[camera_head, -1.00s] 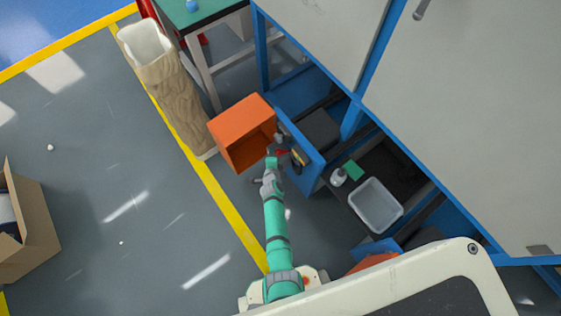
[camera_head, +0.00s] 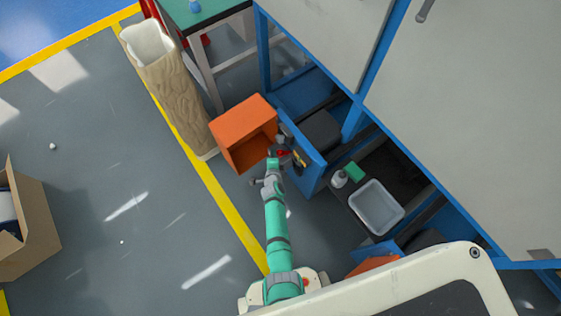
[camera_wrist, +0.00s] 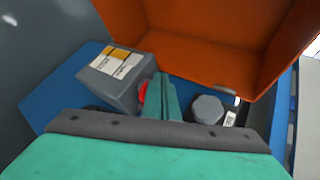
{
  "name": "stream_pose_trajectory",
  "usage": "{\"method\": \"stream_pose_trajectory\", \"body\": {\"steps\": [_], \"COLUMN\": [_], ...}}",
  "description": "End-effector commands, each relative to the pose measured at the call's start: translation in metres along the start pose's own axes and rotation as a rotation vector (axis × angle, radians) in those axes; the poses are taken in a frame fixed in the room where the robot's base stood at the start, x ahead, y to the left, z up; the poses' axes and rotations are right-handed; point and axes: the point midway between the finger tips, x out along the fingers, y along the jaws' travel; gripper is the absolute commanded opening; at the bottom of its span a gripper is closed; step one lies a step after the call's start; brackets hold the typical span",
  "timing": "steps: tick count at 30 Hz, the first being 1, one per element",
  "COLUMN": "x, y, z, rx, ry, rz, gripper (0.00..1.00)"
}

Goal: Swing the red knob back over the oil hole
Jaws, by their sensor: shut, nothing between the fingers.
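The red knob (camera_wrist: 143,92) shows as a small red patch in the wrist view, against the grey box and just left of my fingers. It also shows as a red spot in the head view (camera_head: 283,153). My gripper (camera_wrist: 166,97) is shut and empty, its green fingers together right beside the knob, partly covering it. I cannot tell whether they touch. In the head view my gripper (camera_head: 274,160) is at the blue machine's side. I cannot make out the oil hole in either view.
A grey box with a yellow and white label (camera_wrist: 118,70) and a grey round cap (camera_wrist: 207,109) flank my fingers. An open orange box (camera_wrist: 205,45) stands close beyond them. In the head view, a blue panel (camera_head: 305,160) is to the right, and open floor (camera_head: 120,210) to the left.

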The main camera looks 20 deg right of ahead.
Motion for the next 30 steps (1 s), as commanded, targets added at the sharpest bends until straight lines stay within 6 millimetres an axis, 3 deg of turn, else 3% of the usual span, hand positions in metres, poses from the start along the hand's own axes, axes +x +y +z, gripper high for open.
{"method": "stream_pose_trajectory", "body": {"steps": [23, 30], "x": [-0.006, -0.021], "y": [0.003, 0.003], "z": [-0.019, -0.019], "rx": [0.004, 0.005], "ry": [0.009, 0.010], "rz": [0.000, -0.001], "gripper": [0.00, 0.00]}}
